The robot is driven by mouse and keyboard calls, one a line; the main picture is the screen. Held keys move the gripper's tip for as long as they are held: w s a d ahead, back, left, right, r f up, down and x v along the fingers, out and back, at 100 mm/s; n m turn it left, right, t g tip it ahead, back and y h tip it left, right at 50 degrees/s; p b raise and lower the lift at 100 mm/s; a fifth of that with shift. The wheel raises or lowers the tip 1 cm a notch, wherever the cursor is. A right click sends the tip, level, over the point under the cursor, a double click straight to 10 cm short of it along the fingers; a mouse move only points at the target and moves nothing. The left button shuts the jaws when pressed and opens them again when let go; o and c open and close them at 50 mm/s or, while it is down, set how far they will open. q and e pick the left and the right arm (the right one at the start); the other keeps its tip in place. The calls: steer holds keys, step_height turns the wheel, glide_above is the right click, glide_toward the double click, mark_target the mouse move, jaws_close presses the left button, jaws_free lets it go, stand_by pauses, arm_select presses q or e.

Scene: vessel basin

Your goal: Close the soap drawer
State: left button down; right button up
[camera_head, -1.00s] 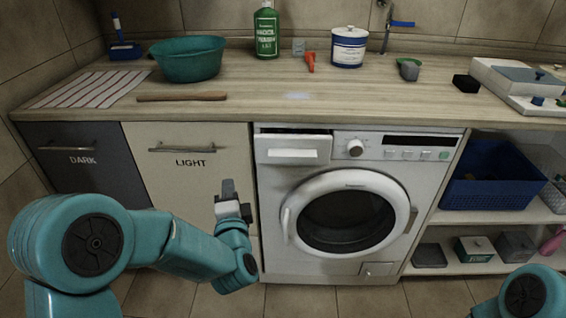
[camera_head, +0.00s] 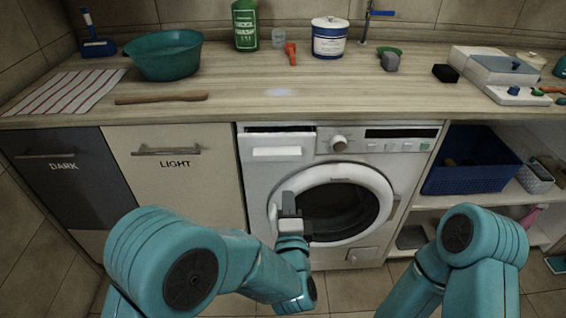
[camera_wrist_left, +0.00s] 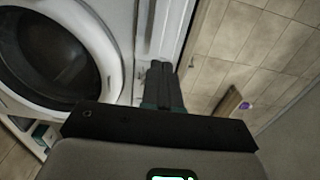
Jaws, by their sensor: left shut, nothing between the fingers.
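The soap drawer (camera_head: 278,146) is at the upper left of the white washing machine (camera_head: 330,262). Its front stands out from the panel, and a dark gap shows along its top, so it is partly open. My left gripper (camera_head: 289,200) is shut and empty, in front of the machine's left side, below the drawer and over the left rim of the round door (camera_head: 340,205). In the left wrist view its closed fingers (camera_wrist_left: 160,85) point up beside the door. The drawer cannot be made out there. My right arm shows at the lower right, its gripper out of view.
A wooden countertop (camera_head: 240,98) runs above the machine. LIGHT (camera_head: 176,185) and DARK (camera_head: 60,180) cabinet fronts stand to the left. A shelf with a blue basket (camera_head: 470,165) is to the right. Tiled floor is in front.

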mark_target(285, 157)
arm_select(q)
steer(key=w, duration=1.2)
steer(key=shift+w+f, duration=0.1)
steer(key=shift+w, duration=0.3)
arm_select(e)
steer(key=shift+s+f, duration=0.1)
steer(key=shift+f, duration=0.15)
arm_select(q)
steer(key=shift+w, duration=0.15)
